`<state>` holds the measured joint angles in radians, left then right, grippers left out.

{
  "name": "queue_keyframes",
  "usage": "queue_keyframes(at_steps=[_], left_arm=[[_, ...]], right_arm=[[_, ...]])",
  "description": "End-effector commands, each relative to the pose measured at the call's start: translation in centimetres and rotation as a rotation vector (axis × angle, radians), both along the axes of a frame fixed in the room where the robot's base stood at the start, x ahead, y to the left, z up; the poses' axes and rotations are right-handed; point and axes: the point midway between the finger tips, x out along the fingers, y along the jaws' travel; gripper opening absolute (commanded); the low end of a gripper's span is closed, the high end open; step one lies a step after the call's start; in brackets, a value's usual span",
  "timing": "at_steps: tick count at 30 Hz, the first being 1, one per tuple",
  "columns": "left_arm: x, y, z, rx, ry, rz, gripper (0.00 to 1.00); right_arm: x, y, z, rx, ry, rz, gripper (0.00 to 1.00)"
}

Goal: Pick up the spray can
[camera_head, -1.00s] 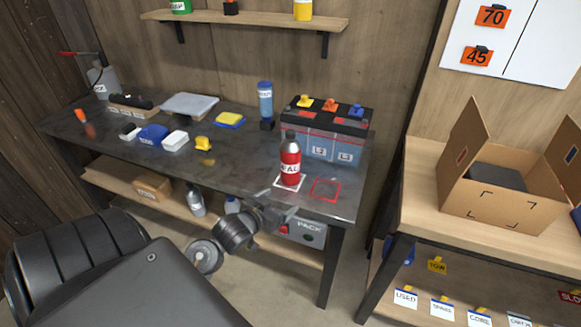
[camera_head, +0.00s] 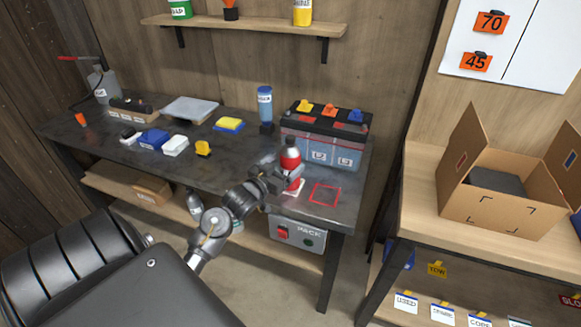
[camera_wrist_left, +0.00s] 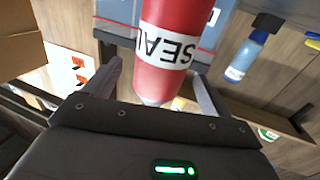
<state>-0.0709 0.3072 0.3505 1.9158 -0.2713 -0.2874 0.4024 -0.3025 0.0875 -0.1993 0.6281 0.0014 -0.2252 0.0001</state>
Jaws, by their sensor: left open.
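I cannot tell whether the fingers touch the can. The gripper hides part of the can's lower body in the head view. My right gripper is not in view.
A large battery (camera_head: 325,138) with coloured caps stands close behind the can. A blue bottle (camera_head: 265,104) stands to its left. An open cardboard box (camera_head: 500,205) sits on the right-hand table.

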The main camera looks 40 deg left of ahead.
Motion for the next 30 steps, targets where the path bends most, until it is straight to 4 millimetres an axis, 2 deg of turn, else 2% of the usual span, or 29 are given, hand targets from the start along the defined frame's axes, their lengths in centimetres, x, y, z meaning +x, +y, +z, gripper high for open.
queue_keyframes(at_steps=[5, 12, 15, 23, 30], left_arm=[[0.6, 0.1, 0.0, -0.001, -0.001, 0.000, 0.83], [4.1, 0.3, -0.3, -0.002, -0.001, 0.001, 0.83], [4.9, 0.4, -0.4, 0.000, 0.000, 0.001, 0.83], [5.2, 0.4, -0.4, 0.001, 0.000, 0.001, 0.83], [5.2, 0.4, -0.5, 0.001, 0.000, 0.001, 0.53]], right_arm=[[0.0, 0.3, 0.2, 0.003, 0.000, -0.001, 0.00], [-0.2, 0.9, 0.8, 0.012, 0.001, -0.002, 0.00], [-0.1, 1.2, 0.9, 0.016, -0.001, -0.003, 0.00], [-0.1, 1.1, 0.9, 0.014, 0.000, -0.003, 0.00], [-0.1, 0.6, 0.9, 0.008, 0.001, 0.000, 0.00]])
